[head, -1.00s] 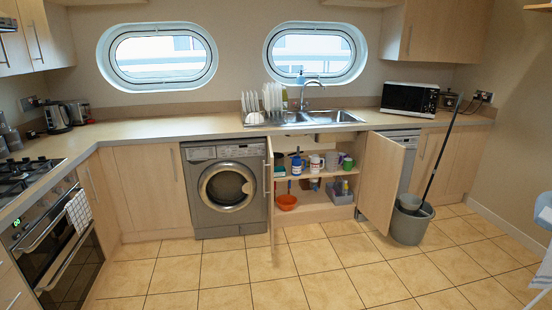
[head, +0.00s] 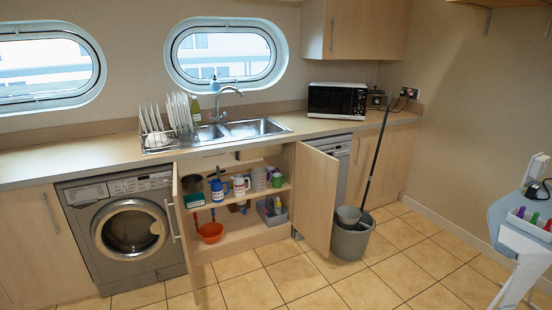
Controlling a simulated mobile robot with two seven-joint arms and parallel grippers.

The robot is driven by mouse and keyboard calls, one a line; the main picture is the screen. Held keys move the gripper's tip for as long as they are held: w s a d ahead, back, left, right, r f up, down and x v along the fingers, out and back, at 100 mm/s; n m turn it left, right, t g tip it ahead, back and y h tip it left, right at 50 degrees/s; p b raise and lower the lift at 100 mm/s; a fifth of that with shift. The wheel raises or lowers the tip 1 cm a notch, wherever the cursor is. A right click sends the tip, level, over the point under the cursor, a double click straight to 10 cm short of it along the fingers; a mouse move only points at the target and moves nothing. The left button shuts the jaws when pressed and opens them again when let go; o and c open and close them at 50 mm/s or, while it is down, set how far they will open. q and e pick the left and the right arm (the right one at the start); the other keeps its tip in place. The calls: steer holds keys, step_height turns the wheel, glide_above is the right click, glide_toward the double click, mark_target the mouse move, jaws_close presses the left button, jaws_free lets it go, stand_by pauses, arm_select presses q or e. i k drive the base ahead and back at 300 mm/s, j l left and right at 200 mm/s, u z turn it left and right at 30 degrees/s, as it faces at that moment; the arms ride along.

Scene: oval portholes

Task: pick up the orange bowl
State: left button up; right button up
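The orange bowl (head: 211,232) sits low in the open cupboard under the sink, at the left of its bottom level, close to the open left door (head: 195,238). It looks upright, and a thin upright handle-like item shows just behind it. Neither of my grippers is in the head view.
Both doors stand open; the right door (head: 321,199) juts into the room. A grey bucket with a mop (head: 350,241) stands right of it. Jugs and cups fill the upper shelf. A light-blue ironing board (head: 520,225) is at the right edge. Tiled floor (head: 290,283) in front is clear.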

mark_target(212, 233)
steer(key=i, duration=1.45)
steer(key=i+u, duration=0.15)
steer(key=i, duration=0.3)
steer(key=i+l+u, duration=0.15)
steer(key=i, duration=0.25)
steer(key=i+l+u, duration=0.15)
steer(key=i, duration=0.3)
steer(key=i+l+u, duration=0.3)
steer(key=i, duration=0.15)
steer(key=i+l+u, duration=0.3)
steer(key=i+l, duration=0.05)
steer(key=i, duration=0.1)
